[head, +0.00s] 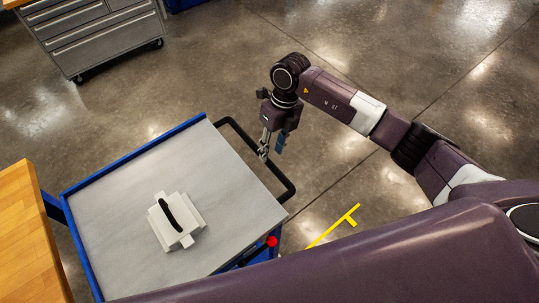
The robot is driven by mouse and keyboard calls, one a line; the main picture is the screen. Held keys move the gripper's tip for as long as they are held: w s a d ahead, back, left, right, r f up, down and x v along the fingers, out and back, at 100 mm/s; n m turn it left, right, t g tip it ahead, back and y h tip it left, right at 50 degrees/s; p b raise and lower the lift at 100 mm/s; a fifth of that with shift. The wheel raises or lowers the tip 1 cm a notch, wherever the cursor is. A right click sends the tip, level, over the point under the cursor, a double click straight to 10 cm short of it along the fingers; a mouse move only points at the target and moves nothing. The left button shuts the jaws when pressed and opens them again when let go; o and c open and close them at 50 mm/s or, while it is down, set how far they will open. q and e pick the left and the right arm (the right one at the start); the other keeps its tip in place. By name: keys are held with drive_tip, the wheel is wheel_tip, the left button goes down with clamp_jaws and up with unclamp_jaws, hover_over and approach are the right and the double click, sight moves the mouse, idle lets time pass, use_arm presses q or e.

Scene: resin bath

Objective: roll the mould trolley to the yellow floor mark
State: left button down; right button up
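The mould trolley (130,200) has a grey top, a blue frame and a black push handle (284,184) along its right side. A pale mould (163,234) with a dark slot sits on its top. The yellow floor mark (335,226) lies on the floor right of the trolley, partly cut off by my body. My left gripper is not in view.
A wooden-topped bench (28,235) stands close to the trolley's left side. A grey drawer cabinet (95,32) on castors stands at the upper left. A red knob (271,241) shows at the trolley's lower right corner. The concrete floor beyond and to the right is clear.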

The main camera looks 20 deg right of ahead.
sight(269, 160)
drive_tip(key=shift+s+a+f+p, duration=0.1)
drive_tip(key=shift+a+f+p, duration=0.1)
drive_tip(key=shift+f, duration=0.8)
drive_tip(key=shift+s+a+f+p, duration=0.1)
drive_tip(key=shift+a+f+p, duration=0.1)
drive_tip(key=shift+f, duration=0.8)
clamp_jaws()
